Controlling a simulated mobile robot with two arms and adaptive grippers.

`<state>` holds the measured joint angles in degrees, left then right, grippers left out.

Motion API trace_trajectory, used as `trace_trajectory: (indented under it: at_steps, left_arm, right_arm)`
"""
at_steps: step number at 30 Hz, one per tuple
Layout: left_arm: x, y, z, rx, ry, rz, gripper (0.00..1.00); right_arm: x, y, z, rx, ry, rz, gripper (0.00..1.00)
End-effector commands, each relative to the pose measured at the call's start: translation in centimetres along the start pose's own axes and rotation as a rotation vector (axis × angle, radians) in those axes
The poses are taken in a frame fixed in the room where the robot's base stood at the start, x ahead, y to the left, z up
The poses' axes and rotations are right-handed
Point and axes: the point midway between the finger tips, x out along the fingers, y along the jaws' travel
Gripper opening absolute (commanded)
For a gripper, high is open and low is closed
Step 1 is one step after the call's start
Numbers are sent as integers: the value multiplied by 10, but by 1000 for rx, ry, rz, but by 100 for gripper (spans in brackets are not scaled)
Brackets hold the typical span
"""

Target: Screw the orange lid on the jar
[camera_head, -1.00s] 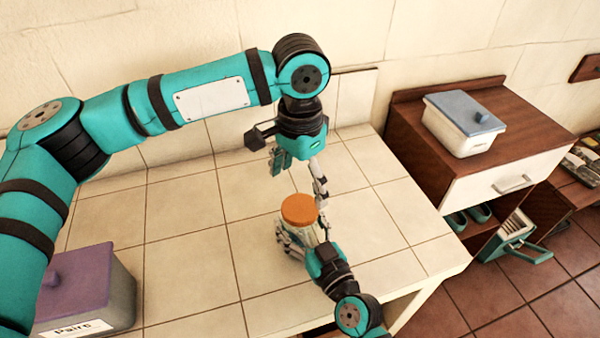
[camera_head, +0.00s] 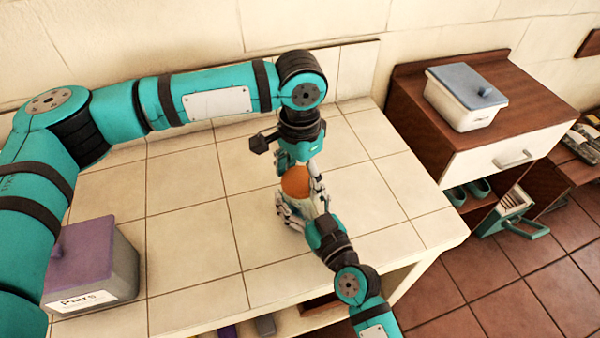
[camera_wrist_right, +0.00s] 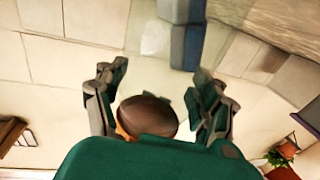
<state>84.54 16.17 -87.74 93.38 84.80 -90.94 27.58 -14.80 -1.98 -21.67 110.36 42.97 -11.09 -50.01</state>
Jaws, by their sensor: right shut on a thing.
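The orange lid (camera_head: 295,182) sits on top of the jar, on the tiled counter. The jar is mostly hidden by my right gripper (camera_head: 303,213), which comes in from the lower right and is shut on it. My left gripper (camera_head: 299,172) points straight down over the lid, its fingers apart at the lid's left and right sides; contact cannot be made out. In the right wrist view the lid (camera_wrist_right: 147,112) looks dark brown in shade, between my right gripper's fingers (camera_wrist_right: 158,105). The thread between lid and jar is hidden.
A purple-lidded grey box (camera_head: 95,265) stands at the counter's left. To the right is a wooden cabinet (camera_head: 530,110) with a blue-lidded white box (camera_head: 465,97) on top. The counter (camera_head: 190,240) around the jar is clear. The wall is close behind.

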Motion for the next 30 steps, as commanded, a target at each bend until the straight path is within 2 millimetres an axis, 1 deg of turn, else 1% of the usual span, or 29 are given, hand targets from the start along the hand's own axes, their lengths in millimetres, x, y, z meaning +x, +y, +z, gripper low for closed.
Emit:
trace_trajectory:
  at_steps: [1,6,9,13,14,19,20,27,30]
  left_arm:
    - [0,0,0,0,0,0,60]
    - [0,0,0,0,0,0,38]
    - [0,0,0,0,0,0,27]
    - [0,0,0,0,0,-1,27]
    - [0,0,0,0,0,-1,66]
    - [0,0,0,0,0,-1,89]
    - [0,0,0,0,0,-1,92]
    - [0,0,0,0,0,0,92]
    - [-4,0,0,0,1,-1,92]
  right_arm:
    - [0,0,0,0,1,0,0]
    - [0,0,0,0,1,0,0]
    - [0,0,0,0,1,0,0]
    - [0,0,0,0,1,0,0]
    - [0,0,0,0,1,0,0]
    - [0,0,0,0,1,0,0]
    - [0,0,0,0,1,0,0]
    - [0,0,0,0,1,0,0]
    - [0,0,0,0,1,0,0]
